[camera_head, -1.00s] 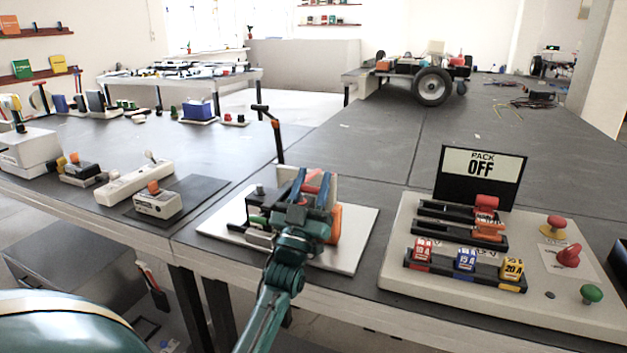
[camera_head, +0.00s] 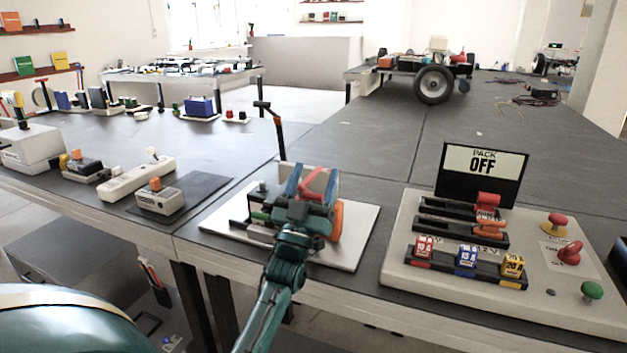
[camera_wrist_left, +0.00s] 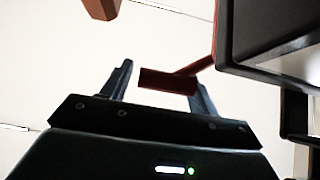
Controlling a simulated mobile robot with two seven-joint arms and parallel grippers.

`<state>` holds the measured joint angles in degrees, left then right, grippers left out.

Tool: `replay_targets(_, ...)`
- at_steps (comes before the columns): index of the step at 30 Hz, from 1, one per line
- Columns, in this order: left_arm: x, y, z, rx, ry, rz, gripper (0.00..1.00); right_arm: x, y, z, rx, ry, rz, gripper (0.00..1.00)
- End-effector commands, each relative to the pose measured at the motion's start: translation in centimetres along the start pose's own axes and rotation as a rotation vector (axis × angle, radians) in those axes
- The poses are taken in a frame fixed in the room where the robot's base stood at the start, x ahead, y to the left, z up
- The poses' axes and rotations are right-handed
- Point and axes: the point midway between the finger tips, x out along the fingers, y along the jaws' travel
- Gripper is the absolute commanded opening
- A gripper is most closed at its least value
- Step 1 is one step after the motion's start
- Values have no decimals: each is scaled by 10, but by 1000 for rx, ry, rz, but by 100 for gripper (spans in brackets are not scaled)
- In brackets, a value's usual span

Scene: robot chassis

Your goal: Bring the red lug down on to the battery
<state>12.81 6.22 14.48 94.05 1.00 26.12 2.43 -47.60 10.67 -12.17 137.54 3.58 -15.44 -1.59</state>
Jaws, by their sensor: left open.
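The red lug (camera_head: 315,178) shows between the fingers of my left gripper (camera_head: 311,180), over the white board. In the left wrist view the red lug (camera_wrist_left: 168,81) lies between the two dark fingertips (camera_wrist_left: 160,86). A thin red bar runs from it to a black box (camera_wrist_left: 275,35), which may be the battery. The gripper is open; whether a finger touches the lug is unclear. In the head view my gripper and wrist hide most of what stands on the board, so how the lug meets the battery cannot be told. My right gripper is not in view.
The white board (camera_head: 355,240) carries an orange part (camera_head: 337,222) right of my gripper. A black post (camera_head: 279,137) rises behind it. To the right stands a panel (camera_head: 405,262) with fuses, knobs and a "PACK OFF" sign (camera_head: 482,172).

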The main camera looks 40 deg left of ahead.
Motion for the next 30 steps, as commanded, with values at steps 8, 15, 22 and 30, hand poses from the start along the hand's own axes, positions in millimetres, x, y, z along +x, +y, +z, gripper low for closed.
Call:
replay_targets(8, 35, 0, -38, 1, 7, 0, 60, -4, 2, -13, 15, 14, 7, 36)
replay_targets(15, 61, 0, -64, 1, 5, 0, 60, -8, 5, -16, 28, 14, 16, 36)
replay_targets(22, 67, 0, -71, 0, 2, 0, 60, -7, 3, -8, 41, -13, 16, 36)
replay_targets(30, 66, 0, -70, 0, 2, 0, 60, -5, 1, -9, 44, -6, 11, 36)
